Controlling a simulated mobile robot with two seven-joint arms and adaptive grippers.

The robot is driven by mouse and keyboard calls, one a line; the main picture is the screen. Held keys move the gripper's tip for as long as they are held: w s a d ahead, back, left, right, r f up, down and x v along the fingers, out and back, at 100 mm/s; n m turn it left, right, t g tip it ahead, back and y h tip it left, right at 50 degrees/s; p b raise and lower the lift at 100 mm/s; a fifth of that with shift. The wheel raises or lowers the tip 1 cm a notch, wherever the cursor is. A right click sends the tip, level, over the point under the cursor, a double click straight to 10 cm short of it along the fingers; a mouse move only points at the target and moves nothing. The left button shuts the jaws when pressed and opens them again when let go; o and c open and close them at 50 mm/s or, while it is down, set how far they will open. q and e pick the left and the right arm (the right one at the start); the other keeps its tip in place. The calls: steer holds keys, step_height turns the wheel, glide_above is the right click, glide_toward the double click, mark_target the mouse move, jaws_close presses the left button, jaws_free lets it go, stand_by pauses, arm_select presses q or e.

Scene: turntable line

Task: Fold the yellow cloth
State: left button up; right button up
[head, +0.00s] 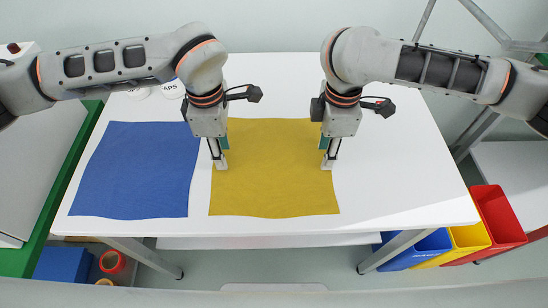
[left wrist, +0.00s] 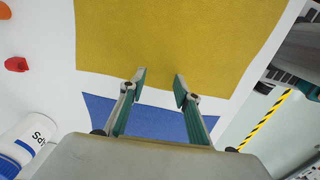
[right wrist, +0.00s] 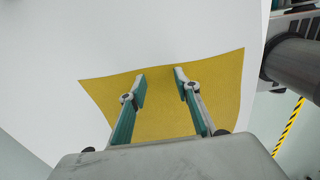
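The yellow cloth (head: 274,178) lies flat and spread out on the white table, with its near edge a little wavy. My left gripper (head: 220,164) is over its left edge, and my right gripper (head: 328,164) is over its right edge. In the left wrist view, the left gripper (left wrist: 160,80) has its fingers apart with nothing between them, and the yellow cloth (left wrist: 180,35) lies beyond. In the right wrist view, the right gripper (right wrist: 160,76) is also open over the yellow cloth (right wrist: 165,110). I cannot tell whether the fingertips touch the cloth.
A blue cloth (head: 135,170) lies flat to the left of the yellow one, a narrow gap between them. The table (head: 410,170) is clear on the right. Blue, yellow and red bins (head: 497,220) stand below the right edge.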

arm_select(q)
steer(key=shift+f, duration=0.3)
arm_select(e)
steer(key=shift+f, duration=0.3)
arm_select(q)
steer(key=shift+f, duration=0.2)
arm_select(e)
steer(key=shift+f, duration=0.2)
arm_select(q)
steer(key=shift+f, duration=0.1)
steer(key=c, duration=0.8)
arm_select(e)
steer(key=shift+f, duration=0.1)
steer(key=c, duration=0.8)
arm_select(q)
jaws_close()
arm_select(e)
jaws_close()
arm_select(q)
steer(key=shift+s+f, duration=0.15)
steer(key=shift+f, duration=0.05)
arm_select(e)
steer(key=shift+s+f, duration=0.15)
steer(key=shift+f, duration=0.05)
